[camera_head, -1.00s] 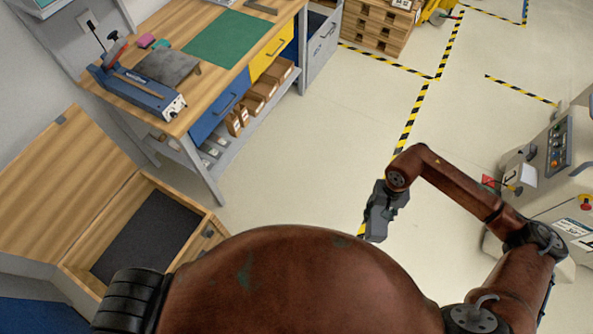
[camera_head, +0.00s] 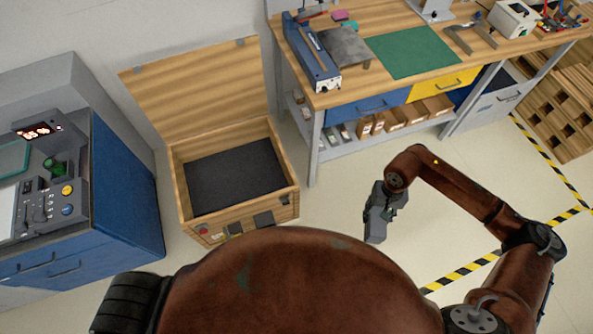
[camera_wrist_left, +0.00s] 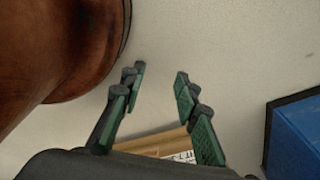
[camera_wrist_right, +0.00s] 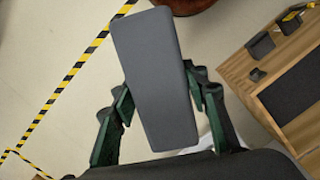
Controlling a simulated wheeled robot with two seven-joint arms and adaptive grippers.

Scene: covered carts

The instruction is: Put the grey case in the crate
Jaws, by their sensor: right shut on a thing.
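The grey case (camera_wrist_right: 152,75) is a flat, rounded slab held between the fingers of my right gripper (camera_wrist_right: 160,115), which is shut on it. In the head view my right gripper (camera_head: 378,212) hangs above the floor, to the right of the crate; the case is hard to tell apart from the gripper there. The wooden crate (camera_head: 290,187) stands open on the floor at centre left, its lid raised at the back and a dark lining inside. The crate also shows at the right of the right wrist view (camera_wrist_right: 277,92). My left gripper (camera_wrist_left: 158,95) is open and empty.
A workbench (camera_head: 420,28) with tools, a green mat and drawers stands behind the crate to the right. A blue cabinet with a control panel (camera_head: 125,190) stands at the left. Striped floor tape (camera_head: 470,268) runs at the right. Bare floor lies between gripper and crate.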

